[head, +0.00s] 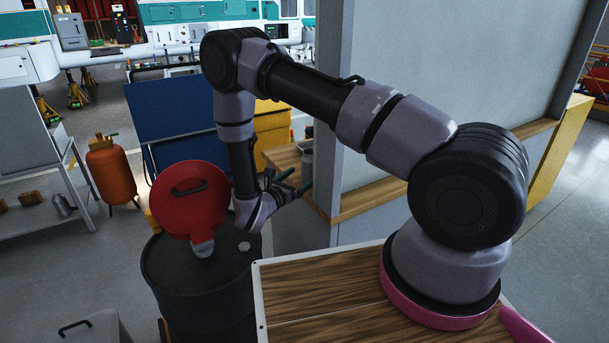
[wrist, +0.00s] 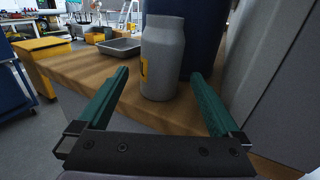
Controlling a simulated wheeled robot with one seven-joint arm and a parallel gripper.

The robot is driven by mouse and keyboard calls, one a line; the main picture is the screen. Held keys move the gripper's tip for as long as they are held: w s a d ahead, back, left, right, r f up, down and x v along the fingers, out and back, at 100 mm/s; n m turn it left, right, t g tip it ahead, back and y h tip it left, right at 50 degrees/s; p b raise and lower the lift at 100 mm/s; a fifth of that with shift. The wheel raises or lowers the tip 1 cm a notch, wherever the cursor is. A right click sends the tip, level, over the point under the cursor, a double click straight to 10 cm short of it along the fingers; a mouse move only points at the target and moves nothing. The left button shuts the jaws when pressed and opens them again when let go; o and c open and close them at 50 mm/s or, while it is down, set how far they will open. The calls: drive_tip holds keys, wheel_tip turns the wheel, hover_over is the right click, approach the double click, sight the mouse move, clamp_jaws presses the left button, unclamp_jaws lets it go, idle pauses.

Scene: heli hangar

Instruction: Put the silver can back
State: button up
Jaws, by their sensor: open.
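A silver-grey can (wrist: 160,62) with a shoulder, a narrower neck and a yellow mark stands upright on a wooden ledge (wrist: 75,68) in the wrist view. My gripper (wrist: 160,74) is open, with its green fingers on either side of the can and a visible gap at each side. I cannot tell how far the can reaches in between the fingers. In the head view my gripper (head: 292,182) is at the wooden ledge, and a grey can (head: 307,160) shows partly behind its fingers.
A dark blue object (wrist: 205,38) stands right behind the can, with a grey panel (wrist: 270,70) to the right. A grey tray (wrist: 120,46) lies on the ledge at left. In the head view, a black drum (head: 200,290) with a red lid (head: 188,212) stands beside my arm.

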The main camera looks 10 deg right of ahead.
drive_tip(key=v, duration=0.9)
drive_tip(key=shift+r, duration=0.1)
